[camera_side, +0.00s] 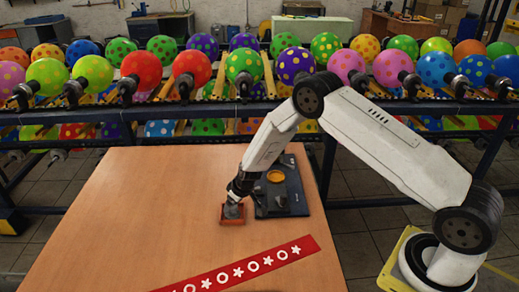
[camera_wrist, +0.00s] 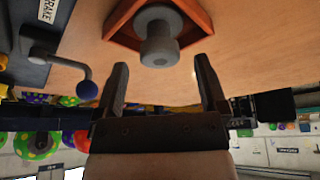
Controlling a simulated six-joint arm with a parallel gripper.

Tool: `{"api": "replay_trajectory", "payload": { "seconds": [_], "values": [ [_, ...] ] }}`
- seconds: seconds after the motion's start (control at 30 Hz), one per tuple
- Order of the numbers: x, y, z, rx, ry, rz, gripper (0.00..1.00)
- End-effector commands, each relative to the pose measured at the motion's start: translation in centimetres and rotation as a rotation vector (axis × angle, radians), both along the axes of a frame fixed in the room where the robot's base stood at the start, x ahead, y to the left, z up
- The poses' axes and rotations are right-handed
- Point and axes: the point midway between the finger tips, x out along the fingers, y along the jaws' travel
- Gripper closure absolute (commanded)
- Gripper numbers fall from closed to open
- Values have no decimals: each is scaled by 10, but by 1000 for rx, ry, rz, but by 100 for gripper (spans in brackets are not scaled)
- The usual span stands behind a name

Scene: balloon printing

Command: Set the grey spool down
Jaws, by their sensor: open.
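The grey spool (camera_wrist: 160,42) stands in a small orange-red tray (camera_wrist: 197,14) in the wrist view, with its knob end toward my gripper. My gripper (camera_wrist: 162,88) is open, its two fingers apart on either side of the spool's near end and not touching it. In the side view, my gripper (camera_side: 237,196) is right over the orange tray (camera_side: 233,221) on the wooden table. The grey spool (camera_side: 233,211) shows just under the gripper there, partly hidden by it.
A dark base plate (camera_side: 297,196) with a yellow round piece (camera_side: 277,176) lies right of the tray. A red strip (camera_side: 245,269) with white rings and stars lies near the front. Racks of dotted balloons (camera_side: 190,70) stand behind. The table's left side (camera_side: 135,205) is clear.

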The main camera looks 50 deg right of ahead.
Motion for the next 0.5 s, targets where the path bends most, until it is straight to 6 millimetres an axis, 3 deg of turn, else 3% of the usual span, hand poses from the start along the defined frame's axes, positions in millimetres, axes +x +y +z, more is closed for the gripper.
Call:
{"api": "replay_trajectory", "payload": {
  "seconds": [0.5],
  "values": [
    [-22, -3, 53, 0, -1, 0, 8]
  ]
}}
